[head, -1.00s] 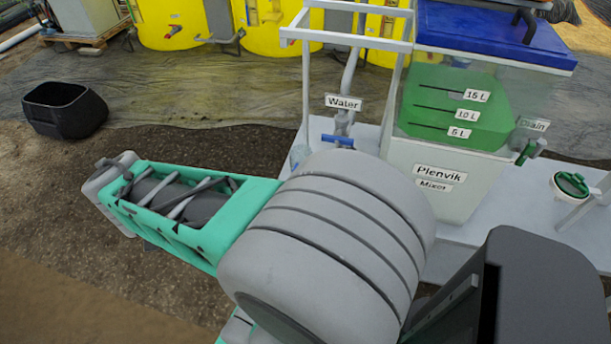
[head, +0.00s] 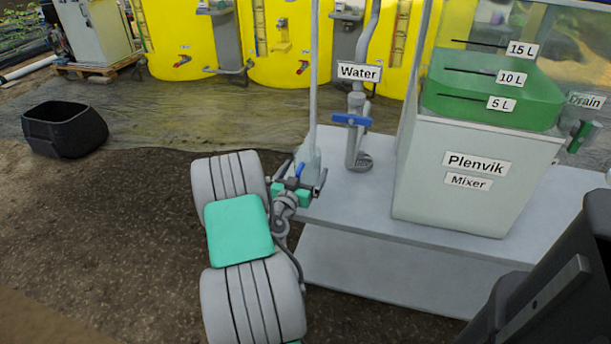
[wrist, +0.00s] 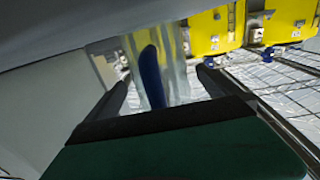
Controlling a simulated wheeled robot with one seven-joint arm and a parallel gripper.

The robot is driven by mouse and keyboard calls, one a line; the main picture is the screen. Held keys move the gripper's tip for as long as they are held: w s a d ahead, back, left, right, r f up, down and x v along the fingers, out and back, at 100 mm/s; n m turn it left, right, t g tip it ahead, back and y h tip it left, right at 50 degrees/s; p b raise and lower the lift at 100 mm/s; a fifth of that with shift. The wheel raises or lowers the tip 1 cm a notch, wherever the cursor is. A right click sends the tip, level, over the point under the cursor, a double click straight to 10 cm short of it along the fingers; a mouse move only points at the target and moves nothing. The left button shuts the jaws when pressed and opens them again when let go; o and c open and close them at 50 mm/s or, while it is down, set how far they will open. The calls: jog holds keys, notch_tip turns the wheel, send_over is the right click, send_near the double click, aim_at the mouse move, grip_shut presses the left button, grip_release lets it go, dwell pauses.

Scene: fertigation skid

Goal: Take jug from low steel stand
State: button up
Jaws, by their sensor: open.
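The jug (head: 309,155) is clear and stands at the left end of the low steel stand (head: 384,205), beside the water tap. My gripper (head: 310,180) is at that left edge of the stand, close in front of the jug, and hides its lower part. In the wrist view the jug (wrist: 180,75) shows ahead with its upright blue handle (wrist: 150,76) between my two open fingers. My gripper (wrist: 163,82) is open. I cannot tell whether either finger touches the handle.
The water tap (head: 355,125) with a blue lever rises just right of the jug. The Plenvik mixer tank (head: 455,190) fills the middle of the stand. A thin upright post (head: 314,70) stands by the jug. Yellow tanks (head: 195,35) are behind; a black tub (head: 65,130) is far left.

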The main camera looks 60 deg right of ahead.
jog(key=shift+w+d, duration=0.1)
jog(key=shift+d, duration=0.7)
jog(key=c, duration=1.4)
